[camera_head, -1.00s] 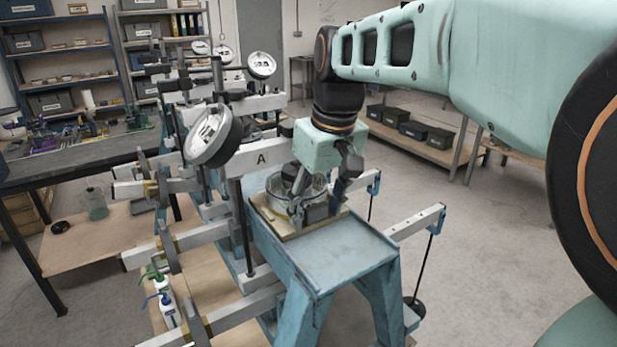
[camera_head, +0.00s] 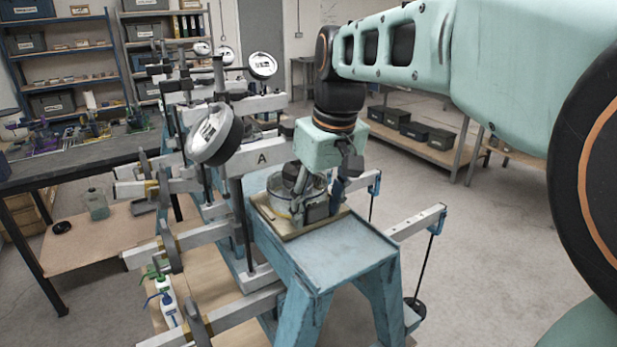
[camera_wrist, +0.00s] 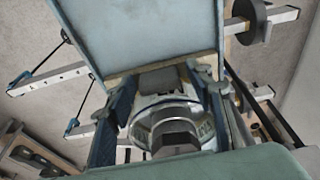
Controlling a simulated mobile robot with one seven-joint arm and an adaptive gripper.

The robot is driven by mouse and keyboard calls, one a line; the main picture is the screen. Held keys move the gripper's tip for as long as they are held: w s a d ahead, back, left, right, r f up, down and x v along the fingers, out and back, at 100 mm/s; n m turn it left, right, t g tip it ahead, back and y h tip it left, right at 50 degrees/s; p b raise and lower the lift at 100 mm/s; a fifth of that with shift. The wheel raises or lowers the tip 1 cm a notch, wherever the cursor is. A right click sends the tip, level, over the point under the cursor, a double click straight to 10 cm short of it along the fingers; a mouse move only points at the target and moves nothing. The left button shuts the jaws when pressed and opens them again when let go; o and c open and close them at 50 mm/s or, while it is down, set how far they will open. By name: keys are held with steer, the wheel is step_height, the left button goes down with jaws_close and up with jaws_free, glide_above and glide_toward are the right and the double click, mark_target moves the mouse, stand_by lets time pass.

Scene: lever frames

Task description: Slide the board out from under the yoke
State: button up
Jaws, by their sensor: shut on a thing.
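The board (camera_head: 285,233) is a thin, tan wooden plate lying flat on the blue bench top (camera_head: 335,250). A round clear-walled metal cell (camera_head: 283,200) stands on it, and a dark grey block (camera_head: 316,209) sits at its near edge. My gripper (camera_head: 318,206) reaches down from above, shut on this block. The wrist view also shows the board's edge (camera_wrist: 118,80) and the block (camera_wrist: 158,80) between my fingertips (camera_wrist: 163,82). A grey beam marked A (camera_head: 262,158) runs behind the cell. My wrist and fingers hide part of the cell, and the yoke cannot be clearly singled out.
Dial gauges (camera_head: 214,134), rods and several lever beams (camera_head: 205,236) crowd the left side. Another lever (camera_head: 415,224) with a hanging weight (camera_head: 414,307) sticks out at right. The near part of the bench top is clear.

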mark_target(362, 270)
steer(key=shift+s+d+f, duration=0.1)
steer(key=shift+s+f, duration=0.15)
steer(key=shift+f, duration=0.35)
steer(key=shift+c, duration=0.3)
steer(key=shift+s+d+g+h+p, duration=0.35)
steer(key=shift+s+g+p, duration=0.1)
steer(key=shift+p, duration=0.15)
steer(key=shift+c, duration=1.1)
steer(key=shift+s+d+g+p, duration=0.25)
steer(key=shift+s+d+p, duration=0.15)
steer(key=shift+s+d, duration=0.2)
steer(key=shift+c, duration=0.4)
steer(key=shift+s+d+g+h+p, duration=0.4)
steer(key=shift+s+d+p, duration=0.4)
steer(key=shift+s, duration=0.45)
steer(key=shift+s+d+g+h+p, duration=0.25)
steer(key=shift+s+d+g+p, duration=0.35)
steer(key=shift+s, duration=0.65)
steer(key=shift+s+d+g+h+p, duration=0.3)
steer(key=shift+s+d+p, duration=0.6)
steer(key=shift+s, duration=0.35)
steer(key=shift+s+d+f, duration=0.1)
steer(key=shift+s+d, duration=0.1)
steer(key=shift+d, duration=0.05)
steer(key=shift+s, duration=0.1)
steer(key=shift+o, duration=0.5)
steer(key=shift+s+d, duration=0.4)
steer(key=shift+s, duration=0.1)
steer(key=o, duration=0.8)
